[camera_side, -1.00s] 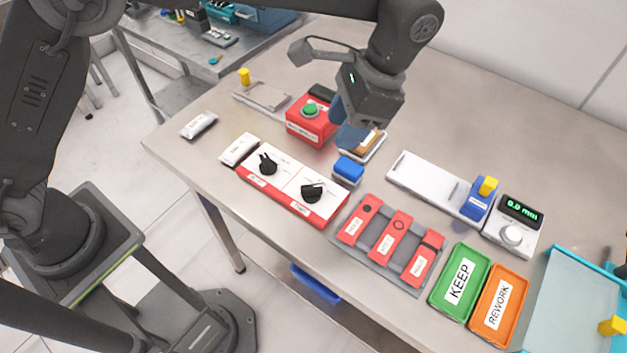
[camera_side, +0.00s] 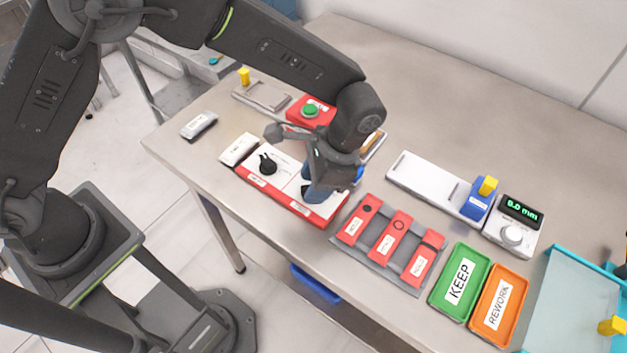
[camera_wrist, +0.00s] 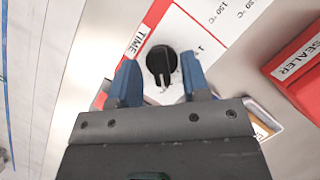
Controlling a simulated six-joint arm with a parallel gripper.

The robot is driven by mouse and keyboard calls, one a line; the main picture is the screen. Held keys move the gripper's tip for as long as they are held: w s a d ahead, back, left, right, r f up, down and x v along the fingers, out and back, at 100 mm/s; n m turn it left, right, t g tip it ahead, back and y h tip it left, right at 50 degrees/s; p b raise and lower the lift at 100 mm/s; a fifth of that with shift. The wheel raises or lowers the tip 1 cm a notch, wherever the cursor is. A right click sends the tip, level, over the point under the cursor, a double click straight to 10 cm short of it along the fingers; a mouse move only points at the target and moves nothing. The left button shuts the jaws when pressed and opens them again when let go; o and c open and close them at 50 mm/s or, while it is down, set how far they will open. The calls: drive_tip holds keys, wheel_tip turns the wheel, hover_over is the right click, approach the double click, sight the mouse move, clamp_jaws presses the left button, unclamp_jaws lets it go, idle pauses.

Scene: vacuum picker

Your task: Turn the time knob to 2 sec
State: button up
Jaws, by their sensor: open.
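The time knob (camera_wrist: 162,64) is a black round knob on a white panel with a red edge and a TIME label (camera_wrist: 137,42). Its ridge points toward the bottom of the wrist view. My gripper (camera_wrist: 160,82) is open, with one blue finger on each side of the knob and gaps visible; how far down the fingers reach is unclear. In the side view my gripper (camera_side: 318,192) stands over the right half of the sealer's control panel (camera_side: 283,176) and hides most of that knob. Most dial marks are hidden or unreadable; a "1" shows.
The other black knob (camera_side: 267,163) sits left on the same panel. The red sealer box with its green button (camera_side: 310,111) stands behind. A grey rack of red pieces (camera_side: 391,242) lies close on the right. Green KEEP (camera_side: 460,283) and orange REWORK (camera_side: 497,300) trays lie further right.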

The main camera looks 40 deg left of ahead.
drive_tip(key=shift+a+f, duration=0.1)
drive_tip(key=shift+f, duration=0.1)
clamp_jaws()
idle(0.3)
drive_tip(key=n+g+h, duration=0.1)
drive_tip(key=n, duration=0.3)
drive_tip(key=shift+a+f, duration=0.1)
drive_tip(key=n+h, duration=0.2)
drive_tip(key=n, duration=0.2)
drive_tip(key=shift+n, duration=0.3)
drive_tip(key=shift+s, duration=0.1)
idle(0.6)
unclamp_jaws()
drive_tip(key=shift+a+f, duration=0.1)
